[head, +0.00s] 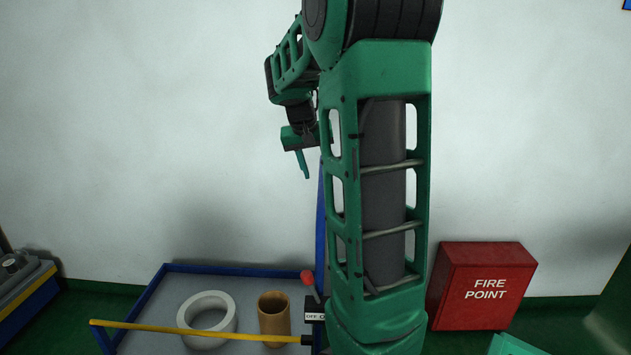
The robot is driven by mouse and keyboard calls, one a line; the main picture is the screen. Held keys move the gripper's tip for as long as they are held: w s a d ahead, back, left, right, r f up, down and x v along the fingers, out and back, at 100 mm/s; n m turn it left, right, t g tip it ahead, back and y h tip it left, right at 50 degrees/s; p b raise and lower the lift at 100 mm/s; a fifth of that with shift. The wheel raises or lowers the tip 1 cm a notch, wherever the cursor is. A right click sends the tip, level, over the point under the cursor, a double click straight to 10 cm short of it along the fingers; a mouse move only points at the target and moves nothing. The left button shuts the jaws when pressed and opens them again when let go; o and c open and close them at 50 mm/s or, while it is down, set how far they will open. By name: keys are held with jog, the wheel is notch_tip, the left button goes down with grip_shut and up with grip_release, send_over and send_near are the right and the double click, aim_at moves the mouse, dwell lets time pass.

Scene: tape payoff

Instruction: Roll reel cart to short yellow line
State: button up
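My gripper (304,165) is small in view, high in front of the white wall, with its fingers pointing down. The fingers overlap from this side, so their opening does not show. A low grey platform with a blue rim (225,269) stands below it. I cannot tell whether this platform is the reel cart. A white ring-shaped roll (187,312) and a brown hollow tube (274,324) are on it. My gripper is well above these and apart from them. I see no short yellow line on the floor.
A yellow bar (160,328) crosses in front of the roll and tube, ending at a dark post by an OFF label (313,317) and red knob (307,277). A red FIRE POINT box (480,286) stands right. A grey, blue and yellow unit (25,295) is far left. Green floor shows between.

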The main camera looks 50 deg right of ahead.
jog(key=shift+v, duration=2.1)
jog(key=shift+a+f, duration=0.1)
jog(key=s+a+f+n+y, duration=0.1)
jog(key=s+a+f, duration=0.3)
jog(key=s+a, duration=0.3)
jog(key=s+a+f+n+y, duration=0.1)
jog(key=s+a+f+y, duration=0.1)
jog(key=s+a+f, duration=0.2)
jog(key=s+a+f+n+g+y, duration=0.1)
jog(key=s+a+f, duration=0.3)
jog(key=s+a, duration=0.7)
jog(key=shift+s+f+y, duration=0.2)
jog(key=shift+s+y, duration=0.3)
jog(key=shift+s, duration=0.4)
jog(key=shift+w+d+f, duration=0.1)
jog(key=shift+w+f, duration=0.15)
jog(key=shift+w, duration=0.35)
jog(key=shift+c, duration=0.6)
